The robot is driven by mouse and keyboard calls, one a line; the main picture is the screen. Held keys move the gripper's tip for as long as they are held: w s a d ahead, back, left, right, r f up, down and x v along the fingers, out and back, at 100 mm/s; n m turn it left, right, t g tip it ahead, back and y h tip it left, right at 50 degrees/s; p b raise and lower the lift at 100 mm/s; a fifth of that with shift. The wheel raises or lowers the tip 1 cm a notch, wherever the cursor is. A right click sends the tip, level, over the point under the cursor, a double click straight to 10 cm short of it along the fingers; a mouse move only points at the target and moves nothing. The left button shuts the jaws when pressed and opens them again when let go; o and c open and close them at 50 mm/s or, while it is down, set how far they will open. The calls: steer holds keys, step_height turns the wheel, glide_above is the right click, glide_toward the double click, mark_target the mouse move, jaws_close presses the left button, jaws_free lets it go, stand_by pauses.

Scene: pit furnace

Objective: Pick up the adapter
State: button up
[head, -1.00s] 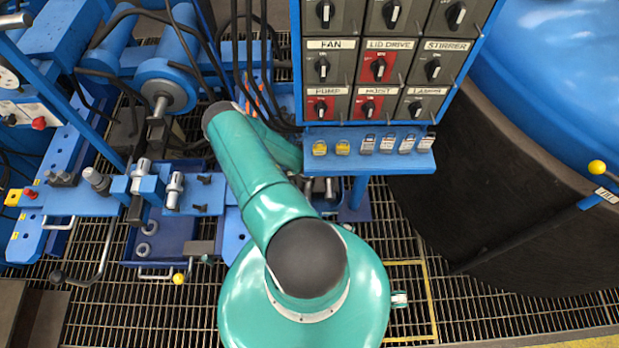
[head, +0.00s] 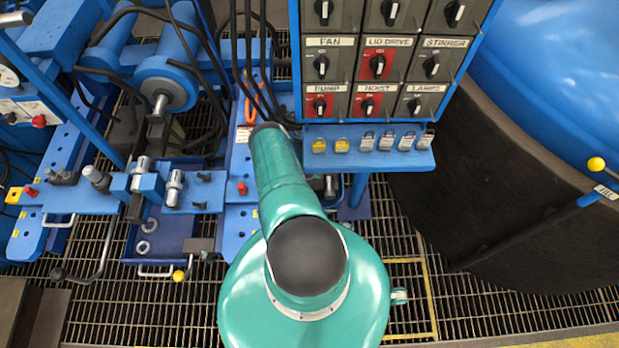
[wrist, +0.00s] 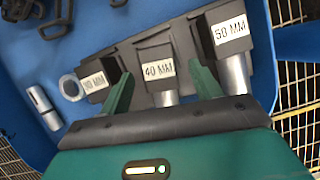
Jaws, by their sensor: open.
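In the wrist view my gripper (wrist: 164,76) is open, with one green finger on each side of a block labelled 40 MM (wrist: 158,70). Nothing is visibly gripped, and I cannot tell whether the fingers touch the block. No part is labelled adapter. A small silver cylinder with a dark slot (wrist: 43,105), possibly the adapter, lies on the blue surface left of the fingers. A pale ring (wrist: 71,87) lies beside it. In the head view my arm hides the gripper, and I cannot identify the adapter there.
A block with a partly readable MM label (wrist: 94,80) and a 50 MM block (wrist: 229,28) flank the 40 MM block on a dark holder (wrist: 183,48). A switch panel (head: 375,60) with a padlock shelf (head: 368,160) stands right of my arm. A blue tray (head: 172,258) is left.

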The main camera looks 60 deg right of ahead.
steer(key=shift+f, duration=0.15)
steer(key=c, duration=1.3)
steer(key=shift+w+d, duration=0.1)
steer(key=shift+d, duration=0.05)
jaws_close()
steer(key=shift+r, duration=0.2)
